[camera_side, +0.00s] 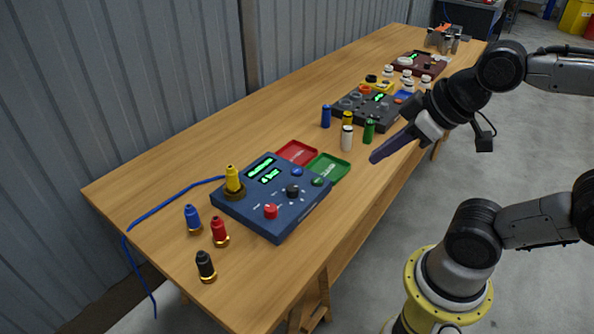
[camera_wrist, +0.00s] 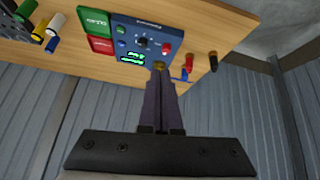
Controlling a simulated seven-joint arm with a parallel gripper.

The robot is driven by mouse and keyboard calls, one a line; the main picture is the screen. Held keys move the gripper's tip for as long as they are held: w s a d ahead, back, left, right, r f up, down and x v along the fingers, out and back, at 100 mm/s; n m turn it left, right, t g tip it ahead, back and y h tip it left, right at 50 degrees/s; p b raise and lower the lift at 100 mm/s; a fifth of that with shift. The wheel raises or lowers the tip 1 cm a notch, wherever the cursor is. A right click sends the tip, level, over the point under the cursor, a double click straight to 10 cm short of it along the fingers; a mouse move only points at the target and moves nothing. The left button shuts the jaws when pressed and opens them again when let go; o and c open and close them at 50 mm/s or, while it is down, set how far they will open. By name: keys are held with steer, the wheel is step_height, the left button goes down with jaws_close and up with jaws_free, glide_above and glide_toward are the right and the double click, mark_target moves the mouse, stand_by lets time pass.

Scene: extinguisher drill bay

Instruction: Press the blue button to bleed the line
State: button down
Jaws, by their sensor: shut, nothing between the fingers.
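The blue control box (camera_side: 262,212) lies on the wooden table. Its round blue button (camera_side: 297,171) is at the edge near the red and green trays, beside a green button (camera_side: 318,181). A black knob (camera_side: 293,190) and a red button (camera_side: 271,211) are also on the panel. My gripper (camera_side: 376,157) is shut and empty, to the right of the box in the side view and apart from the button. In the wrist view, my closed fingers (camera_wrist: 160,85) overlap the lower edge of the box (camera_wrist: 131,22); the blue button (camera_wrist: 121,44) shows small there.
A yellow plug (camera_side: 233,179) stands in a ring on the box. Blue (camera_side: 192,219), red (camera_side: 219,231) and black (camera_side: 205,266) plugs stand in front. The red tray (camera_side: 296,152) and green tray (camera_side: 328,167) adjoin the box. Several coloured cylinders stand behind, including a white one (camera_side: 347,138).

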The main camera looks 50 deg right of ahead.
steer(key=w+r+n+t, duration=0.3)
steer(key=w+r, duration=0.1)
steer(key=w, duration=0.7)
steer(key=g+h, duration=0.1)
steer(key=h, duration=0.2)
glide_above(300, 173)
step_height(300, 173, down, 17)
steer(key=shift+d+n, duration=0.1)
steer(key=shift+n, duration=0.2)
steer(key=shift+f, duration=0.1)
steer(key=shift+f, duration=4.35)
steer(key=shift+f, duration=0.1)
steer(key=shift+f, duration=0.3)
